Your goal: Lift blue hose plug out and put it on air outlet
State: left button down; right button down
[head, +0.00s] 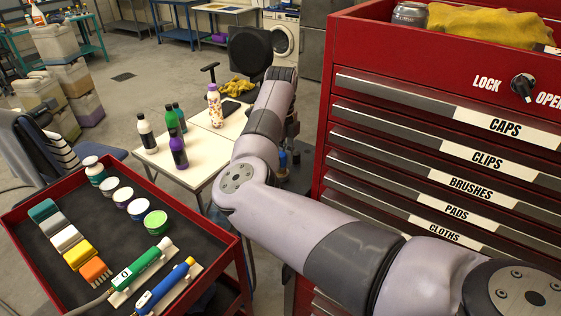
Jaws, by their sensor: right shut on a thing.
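My right arm comes in from the lower right and bends over the cream table. My right gripper (291,135) is dark and mostly hidden behind my own forearm and wrist. A small blue thing (283,160) shows just below it, likely the blue hose plug in its shut jaws. Its exact hold is too small to tell. I cannot make out the air outlet. A blue-handled tool (167,285) lies beside a green-handled tool (142,270) in the red tray, apart from my gripper. My left gripper is not in view.
The red tray cart (17,222) at the lower left also holds brushes and round tubs. Several bottles (178,150) stand on the cream table (188,176). A red drawer cabinet (345,60) stands close on the right. A chair (40,150) stands at the left.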

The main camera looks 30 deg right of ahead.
aim_at(281, 153)
jog(key=shift+r, duration=0.2)
dwell(0.3)
jog(key=shift+r+p, duration=1.45)
jog(key=shift+r, duration=1.4)
